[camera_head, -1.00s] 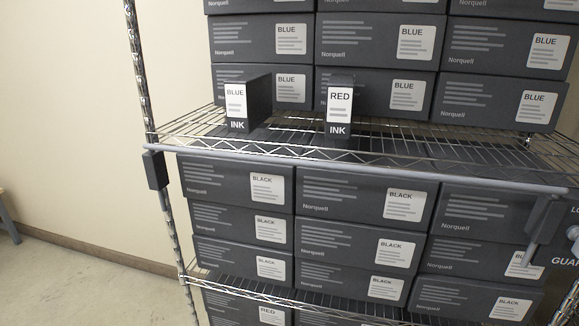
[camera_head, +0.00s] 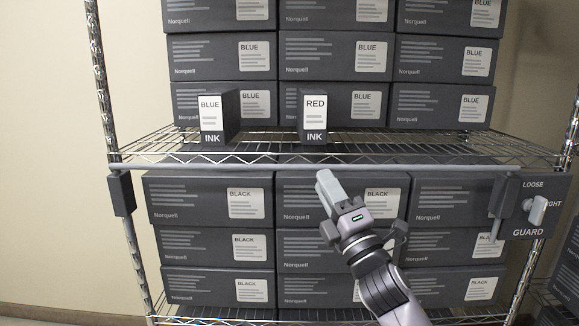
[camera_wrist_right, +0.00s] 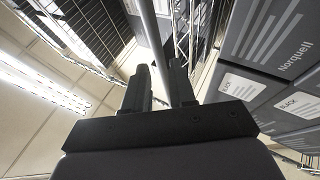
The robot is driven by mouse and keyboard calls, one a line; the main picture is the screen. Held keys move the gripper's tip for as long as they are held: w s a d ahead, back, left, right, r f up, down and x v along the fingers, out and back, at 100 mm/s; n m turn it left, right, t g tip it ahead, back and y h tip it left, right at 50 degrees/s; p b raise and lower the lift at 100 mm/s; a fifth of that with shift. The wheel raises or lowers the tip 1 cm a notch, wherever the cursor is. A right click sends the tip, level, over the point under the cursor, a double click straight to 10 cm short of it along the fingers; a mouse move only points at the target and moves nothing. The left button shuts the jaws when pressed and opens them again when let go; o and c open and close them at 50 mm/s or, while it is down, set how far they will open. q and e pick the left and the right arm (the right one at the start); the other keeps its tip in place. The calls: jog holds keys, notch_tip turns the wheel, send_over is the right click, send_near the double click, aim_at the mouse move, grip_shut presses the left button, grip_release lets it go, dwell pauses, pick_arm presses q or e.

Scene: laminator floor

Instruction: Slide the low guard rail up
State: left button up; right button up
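The low guard rail (camera_head: 230,168) is a thin grey bar along the front of the wire shelf, level with its edge. It runs between a dark bracket (camera_head: 121,193) at the left post and another dark bracket (camera_head: 506,197) at the right. My right gripper (camera_head: 328,184) is at the rail, near its middle. In the right wrist view the rail (camera_wrist_right: 150,35) passes between my two dark fingers (camera_wrist_right: 158,85). The fingers lie close to it on both sides; whether they press on it is unclear. My left gripper is out of view.
A plate marked GUARD (camera_head: 527,232) with LOOSE above and a pale knob (camera_head: 537,210) is at the right post. A blue ink box (camera_head: 212,120) and a red ink box (camera_head: 314,117) stand on the shelf. Stacked cartons (camera_head: 210,200) fill the space below, behind my gripper.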

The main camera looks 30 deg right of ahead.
jog(key=p+x, duration=0.1)
jog(key=x, duration=0.5)
jog(key=shift+s, duration=0.1)
jog(key=shift+w+d+r, duration=0.1)
jog(key=shift+w+r, duration=0.15)
jog(key=shift+w, duration=0.3)
jog(key=shift+p, duration=0.3)
grip_shut()
